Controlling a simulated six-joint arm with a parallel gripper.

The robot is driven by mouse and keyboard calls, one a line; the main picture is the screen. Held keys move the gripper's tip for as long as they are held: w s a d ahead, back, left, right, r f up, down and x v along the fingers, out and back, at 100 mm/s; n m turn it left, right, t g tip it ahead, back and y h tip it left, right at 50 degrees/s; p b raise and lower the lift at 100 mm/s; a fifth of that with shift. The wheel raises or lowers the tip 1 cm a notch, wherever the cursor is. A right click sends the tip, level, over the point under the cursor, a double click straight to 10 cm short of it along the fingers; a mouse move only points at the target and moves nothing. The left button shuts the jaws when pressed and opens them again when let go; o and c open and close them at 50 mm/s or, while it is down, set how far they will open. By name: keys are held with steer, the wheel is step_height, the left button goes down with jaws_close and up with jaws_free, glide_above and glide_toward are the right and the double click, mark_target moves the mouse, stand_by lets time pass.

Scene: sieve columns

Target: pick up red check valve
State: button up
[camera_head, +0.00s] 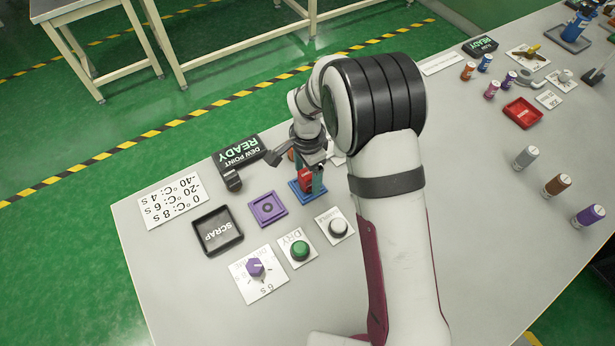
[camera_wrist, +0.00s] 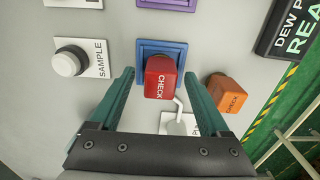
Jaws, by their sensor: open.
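The red check valve (camera_wrist: 161,78) is a red block marked CHECK. It stands on a square blue tray (camera_wrist: 172,48); in the head view the valve (camera_head: 305,177) and the blue tray (camera_head: 296,190) are partly covered by my gripper. My gripper (camera_wrist: 157,77) is open, its two teal fingers on either side of the red valve with a gap visible on both sides. In the head view my gripper (camera_head: 311,178) points down at the tray. How far the fingertips reach down beside the valve is hard to tell.
An orange check valve (camera_wrist: 228,92) stands just right of my right finger in the wrist view. A purple tray (camera_head: 268,208), a black SCRAP tray (camera_head: 217,246), a white SAMPLE button (camera_head: 338,227) and a green DRY button (camera_head: 300,250) are nearby.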

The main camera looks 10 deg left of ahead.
steer(key=shift+f, duration=0.1)
jaws_close()
stand_by(0.3)
